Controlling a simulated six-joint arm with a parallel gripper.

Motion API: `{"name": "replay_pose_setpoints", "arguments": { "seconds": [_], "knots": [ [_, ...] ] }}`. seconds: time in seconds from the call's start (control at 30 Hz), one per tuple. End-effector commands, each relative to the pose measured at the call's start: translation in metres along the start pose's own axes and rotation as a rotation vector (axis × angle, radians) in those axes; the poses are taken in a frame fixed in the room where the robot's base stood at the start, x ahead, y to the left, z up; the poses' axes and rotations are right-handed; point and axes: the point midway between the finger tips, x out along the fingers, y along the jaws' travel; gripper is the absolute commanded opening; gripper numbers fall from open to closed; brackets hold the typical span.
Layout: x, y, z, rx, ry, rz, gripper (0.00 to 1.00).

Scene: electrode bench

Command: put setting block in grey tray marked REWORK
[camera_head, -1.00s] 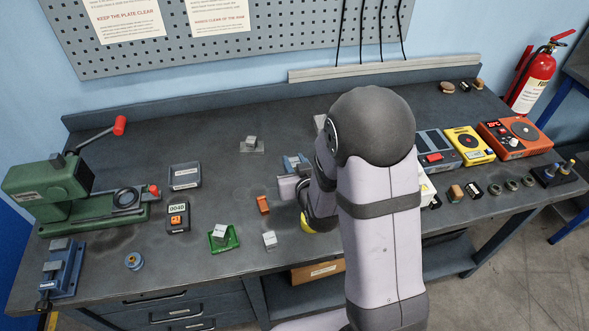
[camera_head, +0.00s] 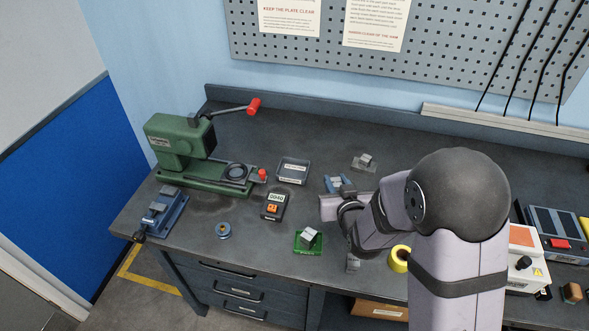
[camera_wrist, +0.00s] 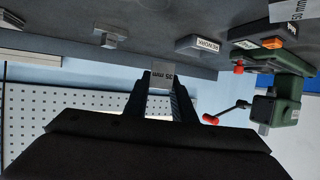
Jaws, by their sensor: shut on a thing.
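In the camera_head view my arm hides the fingers and the held block. The grey tray (camera_head: 293,181) marked REWORK lies flat on the bench, between the green press and the blue fixture. It also shows in the wrist view (camera_wrist: 200,50), right of and beyond my gripper. The held block is apart from the tray.
A green tray (camera_head: 299,244) holds another grey block. A blue fixture (camera_head: 335,184) stands close to my arm. Another block (camera_head: 366,159) sits behind.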

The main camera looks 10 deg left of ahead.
Motion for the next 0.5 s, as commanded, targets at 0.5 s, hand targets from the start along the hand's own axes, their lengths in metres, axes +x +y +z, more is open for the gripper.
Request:
{"name": "replay_pose_setpoints", "arguments": {
  "seconds": [0.5],
  "knots": [
    [0.084,-0.076,-0.113,-0.007,0.006,-0.027,0.0]
  ]
}}
